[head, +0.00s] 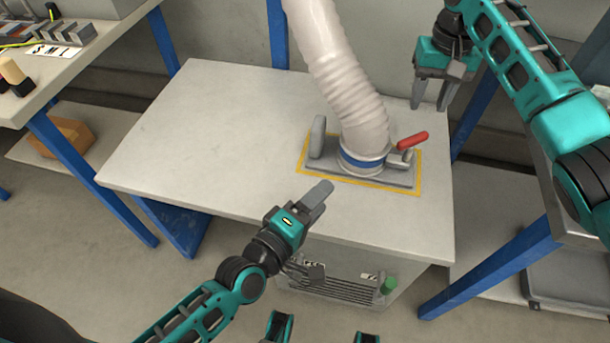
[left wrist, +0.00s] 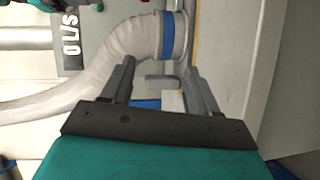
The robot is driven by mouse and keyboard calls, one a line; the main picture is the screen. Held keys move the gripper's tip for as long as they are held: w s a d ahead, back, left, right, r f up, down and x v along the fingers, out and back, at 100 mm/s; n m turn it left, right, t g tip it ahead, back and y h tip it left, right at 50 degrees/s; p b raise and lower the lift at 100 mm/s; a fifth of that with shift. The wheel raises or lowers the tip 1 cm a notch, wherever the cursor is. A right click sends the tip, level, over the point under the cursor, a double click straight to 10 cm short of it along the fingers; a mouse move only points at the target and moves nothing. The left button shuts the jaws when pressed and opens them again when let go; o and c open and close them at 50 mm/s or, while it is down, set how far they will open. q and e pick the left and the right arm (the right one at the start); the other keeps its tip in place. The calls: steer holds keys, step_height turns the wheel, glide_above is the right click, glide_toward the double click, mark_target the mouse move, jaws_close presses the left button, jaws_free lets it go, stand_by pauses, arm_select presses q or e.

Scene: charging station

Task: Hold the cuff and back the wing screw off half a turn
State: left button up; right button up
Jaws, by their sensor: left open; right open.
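A pale ribbed hose (head: 345,85) comes down to a cuff with a blue band (head: 362,160) on a grey base plate (head: 400,178). A red handle (head: 412,140) sticks out at the cuff's right; I cannot tell if it is the wing screw. A grey upright grip (head: 317,137) stands on the plate's left. My left gripper (head: 322,193) is open and empty, in front of the plate. In the left wrist view the blue band (left wrist: 168,35) lies beyond its fingertips, apart from them. My right gripper (head: 432,106) is open and empty, behind and right of the red handle.
The white table (head: 190,130) is bare left of the yellow outline (head: 300,165) around the plate. A grey box unit (head: 340,285) with a green knob (head: 388,285) sits below the front edge. Another bench (head: 75,55) with small items stands at the left.

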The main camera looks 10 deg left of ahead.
mark_target(318, 134)
arm_select(q)
steer(key=w+n, duration=0.1)
steer(key=n, duration=0.2)
steer(key=w+n+t+y, duration=0.1)
steer(key=n, duration=0.3)
steer(key=w+n+t, duration=0.1)
steer(key=n, duration=0.2)
steer(key=shift+w+r+y, duration=0.1)
steer(key=shift+r+y, duration=0.1)
steer(key=shift+y, duration=0.1)
steer(key=w+a+n+y, duration=0.1)
steer(key=n, duration=0.2)
steer(key=a+f+n+y, duration=0.1)
steer(key=n, duration=0.3)
steer(key=w+a+f+n+t+y, duration=0.1)
steer(key=n+y, duration=0.1)
steer(key=n, duration=0.2)
steer(key=shift+w, duration=0.35)
steer(key=n, duration=0.1)
steer(key=n+y, duration=0.1)
steer(key=shift+w+a+f+n, duration=0.2)
steer(key=shift+a+f+n, duration=0.1)
steer(key=shift+a, duration=0.1)
steer(key=shift+w, duration=0.55)
steer(key=w, duration=1.1)
steer(key=shift+w, duration=0.4)
jaws_close()
arm_select(e)
steer(key=shift+o, duration=0.2)
